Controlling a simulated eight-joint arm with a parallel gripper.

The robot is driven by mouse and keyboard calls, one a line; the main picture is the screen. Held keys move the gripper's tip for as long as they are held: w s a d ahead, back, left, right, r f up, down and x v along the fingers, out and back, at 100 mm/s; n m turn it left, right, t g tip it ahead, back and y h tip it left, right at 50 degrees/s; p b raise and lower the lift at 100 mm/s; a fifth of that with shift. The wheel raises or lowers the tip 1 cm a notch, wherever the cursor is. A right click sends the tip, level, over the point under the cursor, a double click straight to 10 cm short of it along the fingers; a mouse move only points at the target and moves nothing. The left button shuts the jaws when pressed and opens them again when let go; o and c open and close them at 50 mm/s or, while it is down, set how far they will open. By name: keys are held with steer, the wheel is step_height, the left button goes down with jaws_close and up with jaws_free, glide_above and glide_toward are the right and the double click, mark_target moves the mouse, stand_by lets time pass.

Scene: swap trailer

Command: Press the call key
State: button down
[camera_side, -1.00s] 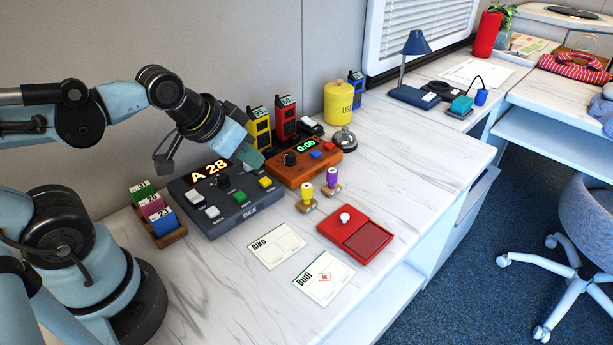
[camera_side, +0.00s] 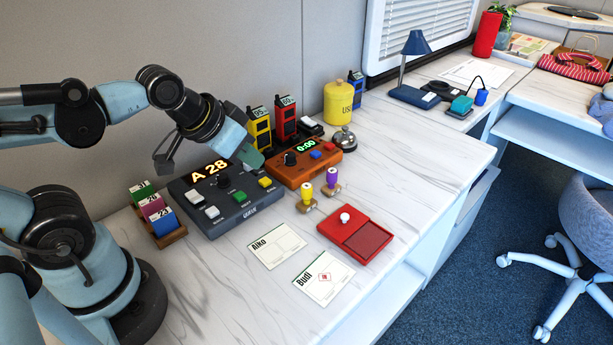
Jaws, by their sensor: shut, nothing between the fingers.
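The dark grey queue box (camera_side: 226,216) sits on the marble desk, its display reading A 28. On its top are a black knob, white keys, a green key (camera_side: 240,197) and a yellow key (camera_side: 265,182). I cannot read a label that tells which one is the call key. My gripper (camera_side: 254,160) is shut and empty. Its greenish tip hangs above the back right part of the queue box, close to the orange timer box. From this angle I cannot tell whether it touches anything.
The orange timer box (camera_side: 306,173) stands just right of the gripper, with red and yellow handsets (camera_side: 285,118) behind. A ticket holder (camera_side: 160,226) is at the left. Stamps (camera_side: 306,196), a red ink pad (camera_side: 368,240) and two cards lie in front.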

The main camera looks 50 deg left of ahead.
steer(key=r+m+t+y, duration=0.1)
steer(key=m+t, duration=0.1)
steer(key=m, duration=0.6)
glide_above(262, 183)
steer(key=shift+w+a+r, duration=0.1)
steer(key=shift+f, duration=4.4)
steer(key=shift+f, duration=0.2)
steer(key=shift+f, duration=0.25)
steer(key=shift+r, duration=0.15)
steer(key=shift+r, duration=0.3)
